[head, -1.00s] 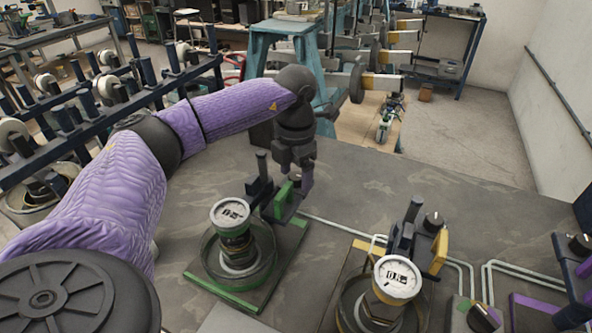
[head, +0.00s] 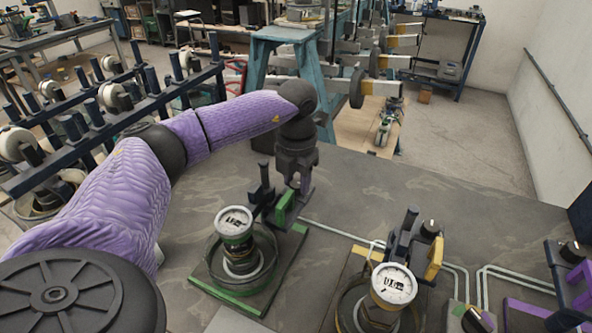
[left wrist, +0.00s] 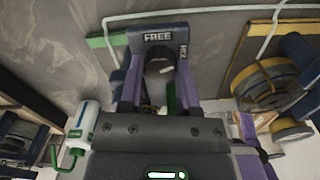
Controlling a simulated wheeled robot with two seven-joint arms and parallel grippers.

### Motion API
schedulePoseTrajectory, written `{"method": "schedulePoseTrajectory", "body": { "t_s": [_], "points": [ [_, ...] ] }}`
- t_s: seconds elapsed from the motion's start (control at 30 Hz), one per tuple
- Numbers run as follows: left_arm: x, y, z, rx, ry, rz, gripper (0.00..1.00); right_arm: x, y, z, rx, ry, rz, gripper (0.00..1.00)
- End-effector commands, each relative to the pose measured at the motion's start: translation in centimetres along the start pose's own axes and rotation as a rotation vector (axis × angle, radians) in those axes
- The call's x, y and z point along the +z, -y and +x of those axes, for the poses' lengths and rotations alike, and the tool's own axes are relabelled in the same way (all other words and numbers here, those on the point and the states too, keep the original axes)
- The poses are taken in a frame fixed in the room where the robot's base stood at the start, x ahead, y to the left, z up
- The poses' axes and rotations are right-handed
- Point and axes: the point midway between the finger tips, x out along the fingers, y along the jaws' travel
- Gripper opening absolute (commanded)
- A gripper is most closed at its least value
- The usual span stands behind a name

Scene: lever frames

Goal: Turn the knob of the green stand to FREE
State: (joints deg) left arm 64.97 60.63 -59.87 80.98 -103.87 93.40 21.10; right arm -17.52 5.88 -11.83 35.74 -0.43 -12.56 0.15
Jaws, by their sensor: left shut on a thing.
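The green stand (head: 285,208) is left of centre on the table in the head view, with a round gauge (head: 234,221) at its front. My left gripper (head: 302,188) points down at the stand's back right side and hides its knob there. In the left wrist view the dark knob (left wrist: 160,70) sits between the two fingers of my left gripper (left wrist: 160,88), which are shut on it. A short white mark on the knob points right and slightly up. The word FREE (left wrist: 157,36) stands above the knob, and a second word is at the right, hard to read. My right gripper is out of view.
A yellow stand (head: 434,258) with its own gauge (head: 393,285) is to the right. A purple stand (head: 578,285) is at the far right edge. Pale tubes (head: 340,233) run along the table. The table behind the yellow stand is clear.

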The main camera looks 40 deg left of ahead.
Motion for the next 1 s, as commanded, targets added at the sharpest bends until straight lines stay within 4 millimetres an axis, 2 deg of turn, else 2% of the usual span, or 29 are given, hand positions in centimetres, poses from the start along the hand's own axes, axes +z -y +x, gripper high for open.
{"method": "schedulePoseTrajectory", "body": {
  "t_s": [0.03,0.3,1.0],
  "points": [
    [0.0,0.0,-0.5,0.000,0.002,-0.038,0.00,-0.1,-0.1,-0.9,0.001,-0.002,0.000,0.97],
    [0.0,0.0,-0.5,-0.001,0.003,-0.296,0.00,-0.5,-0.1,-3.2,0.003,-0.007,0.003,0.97],
    [0.1,0.0,-0.4,-0.002,0.004,-0.908,0.00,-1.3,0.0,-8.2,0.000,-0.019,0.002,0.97]
  ]
}}
